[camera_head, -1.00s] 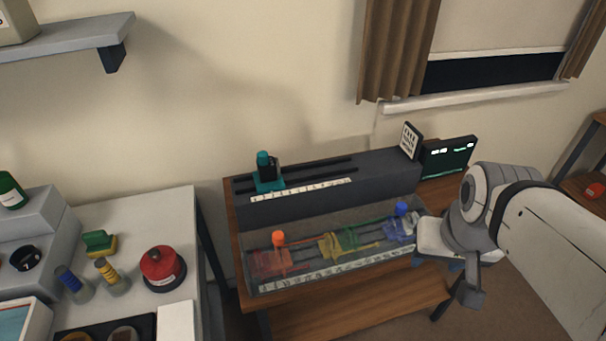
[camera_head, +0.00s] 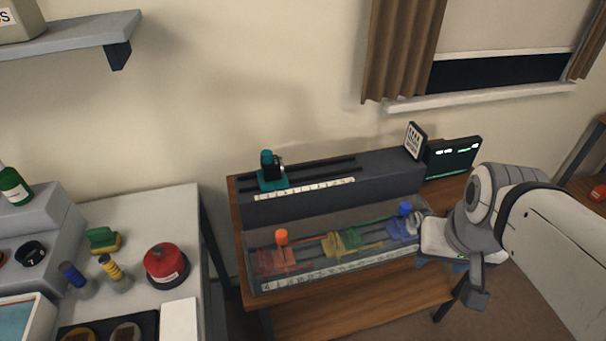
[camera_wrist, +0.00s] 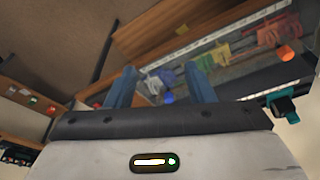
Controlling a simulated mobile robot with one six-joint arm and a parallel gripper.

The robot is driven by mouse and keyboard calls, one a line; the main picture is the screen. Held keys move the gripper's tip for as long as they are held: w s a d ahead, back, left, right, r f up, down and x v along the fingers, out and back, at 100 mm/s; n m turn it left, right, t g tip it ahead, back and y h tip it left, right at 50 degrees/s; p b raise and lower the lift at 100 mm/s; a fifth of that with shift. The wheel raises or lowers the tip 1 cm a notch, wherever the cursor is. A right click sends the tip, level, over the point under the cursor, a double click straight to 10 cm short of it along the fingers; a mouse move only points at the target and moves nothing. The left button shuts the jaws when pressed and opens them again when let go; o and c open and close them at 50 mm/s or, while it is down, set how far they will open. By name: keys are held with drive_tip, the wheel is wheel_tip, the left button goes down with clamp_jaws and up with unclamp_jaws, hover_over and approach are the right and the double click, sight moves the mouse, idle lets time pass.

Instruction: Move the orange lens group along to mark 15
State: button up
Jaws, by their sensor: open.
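A numbered scale (camera_head: 320,275) runs along the bench's front; I cannot read mark 15.
Yellow (camera_head: 333,244), green (camera_head: 352,236) and blue (camera_head: 401,228) lens groups share the bench, to the right of the orange one. A grey block behind carries a teal slider (camera_head: 270,179). A dark screen (camera_head: 455,158) stands at the back right. A white table (camera_head: 185,215) is at left.

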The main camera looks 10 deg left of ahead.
drive_tip(key=w+a+n, duration=0.2)
drive_tip(key=w+a, duration=0.3)
drive_tip(key=n+g, duration=0.3)
drive_tip(key=n, duration=0.3)
hover_over(281, 233)
drive_tip(key=f, duration=0.7)
drive_tip(key=shift+d+f+b, duration=0.2)
drive_tip(key=shift+f+b, duration=0.1)
drive_tip(key=shift+f, duration=0.1)
drive_tip(key=shift+a+f, duration=0.2)
drive_tip(key=shift+a, duration=0.05)
wheel_tip(281, 233, down, 8)
drive_tip(key=shift+d+r+p, duration=0.1)
drive_tip(key=shift+r+p, duration=0.15)
drive_tip(key=shift+p, duration=0.05)
drive_tip(key=shift+c, duration=0.4)
clamp_jaws()
